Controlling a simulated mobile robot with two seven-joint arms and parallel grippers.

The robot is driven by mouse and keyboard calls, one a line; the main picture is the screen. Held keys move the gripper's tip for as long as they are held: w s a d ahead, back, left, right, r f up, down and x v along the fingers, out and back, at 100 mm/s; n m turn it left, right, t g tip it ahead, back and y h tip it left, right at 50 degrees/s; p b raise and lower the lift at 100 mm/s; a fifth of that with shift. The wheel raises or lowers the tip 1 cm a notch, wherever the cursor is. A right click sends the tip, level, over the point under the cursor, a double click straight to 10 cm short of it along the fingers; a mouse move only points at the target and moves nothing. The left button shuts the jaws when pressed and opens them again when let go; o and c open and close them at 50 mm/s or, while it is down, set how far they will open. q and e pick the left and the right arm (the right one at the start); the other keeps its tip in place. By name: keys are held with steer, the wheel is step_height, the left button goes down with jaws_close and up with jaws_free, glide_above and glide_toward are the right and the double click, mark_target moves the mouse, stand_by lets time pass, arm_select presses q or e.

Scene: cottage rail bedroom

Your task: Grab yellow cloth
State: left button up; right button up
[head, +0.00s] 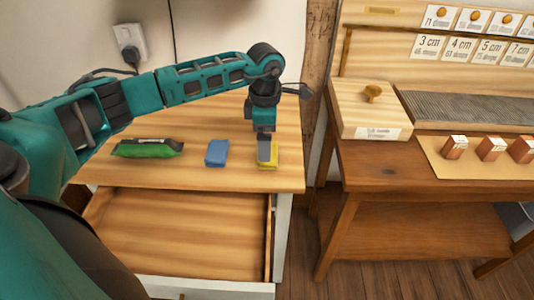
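A folded yellow cloth (268,162) lies on the wooden top near its right front corner, in the head view. My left gripper (266,158) points down over it, and its fingers hide part of the cloth. From this angle I cannot tell whether the fingers are open, or shut on the cloth. My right gripper is not in view.
A blue cloth-like item (217,153) and a green packet (147,148) lie to the left on the same top (215,180). An open, empty drawer (180,235) juts out below. A wooden workbench (400,180) with a lidded box (370,110) stands to the right.

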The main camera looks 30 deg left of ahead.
arm_select(q)
step_height(320, 180, down, 4)
steer(key=shift+d+f, duration=0.1)
steer(key=shift+d, duration=0.05)
steer(key=shift+c, duration=0.2)
steer(key=c, duration=0.7)
steer(key=shift+r, duration=0.2)
